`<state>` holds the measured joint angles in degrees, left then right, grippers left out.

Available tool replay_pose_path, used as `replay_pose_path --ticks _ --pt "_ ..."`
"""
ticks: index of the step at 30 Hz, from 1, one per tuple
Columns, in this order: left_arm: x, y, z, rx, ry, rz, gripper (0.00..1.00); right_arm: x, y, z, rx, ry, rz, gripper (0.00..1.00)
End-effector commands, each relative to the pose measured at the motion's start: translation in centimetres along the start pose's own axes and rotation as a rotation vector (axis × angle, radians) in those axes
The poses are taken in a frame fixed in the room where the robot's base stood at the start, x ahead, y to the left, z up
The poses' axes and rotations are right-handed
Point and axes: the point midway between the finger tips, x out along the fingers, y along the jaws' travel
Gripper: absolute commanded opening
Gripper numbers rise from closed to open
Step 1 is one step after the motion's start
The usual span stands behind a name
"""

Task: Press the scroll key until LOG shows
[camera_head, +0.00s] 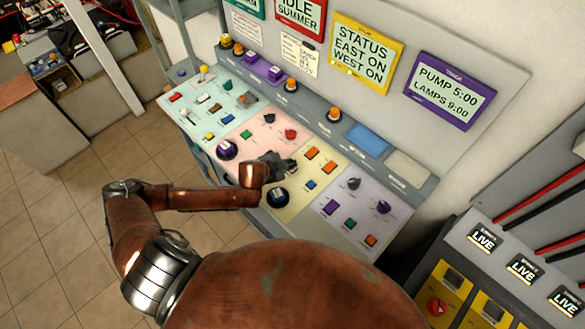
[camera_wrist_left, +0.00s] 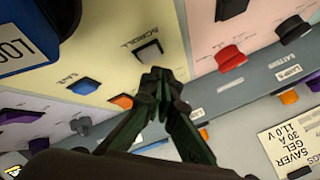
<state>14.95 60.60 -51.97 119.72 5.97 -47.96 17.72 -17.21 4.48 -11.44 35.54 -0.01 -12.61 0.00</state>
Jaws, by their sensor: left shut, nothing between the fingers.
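The scroll key (camera_wrist_left: 148,50) is a dark key on the pale yellow panel section, below its SCROLL label in the left wrist view. My left gripper (camera_wrist_left: 158,78) is shut and empty, its fingertips right beside the key; I cannot tell whether they touch it. In the head view my left gripper (camera_head: 284,166) is over the upper left of the yellow section (camera_head: 290,207) and hides the key. The yellow-framed display (camera_head: 362,54) reads STATUS, EAST ON, WEST ON. My right gripper is not in view.
A blue SAVE key (camera_wrist_left: 82,86), orange keys (camera_wrist_left: 121,101) and a large blue knob (camera_head: 277,197) share the yellow section. A red knob (camera_wrist_left: 230,58) sits on the neighbouring pink section. A purple display (camera_head: 449,91) hangs to the right. Yellow boxes (camera_head: 445,293) stand lower right.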

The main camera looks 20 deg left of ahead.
Motion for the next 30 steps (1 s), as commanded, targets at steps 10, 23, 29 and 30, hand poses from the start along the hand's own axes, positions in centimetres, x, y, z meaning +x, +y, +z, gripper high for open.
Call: replay_pose_path --ticks 10,23,29,30 --pt "0.58 0.44 0.44 -0.001 -0.001 0.001 0.00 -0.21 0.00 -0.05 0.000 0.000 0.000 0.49" --pt "0.66 0.46 0.47 0.000 0.000 0.000 0.00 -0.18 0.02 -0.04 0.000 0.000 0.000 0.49" --pt "0.83 0.58 0.58 -0.001 -0.001 0.000 0.00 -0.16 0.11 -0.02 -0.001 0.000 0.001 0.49" --pt "0.86 0.61 0.60 -0.001 0.000 0.000 0.00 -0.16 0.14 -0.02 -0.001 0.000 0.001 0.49"
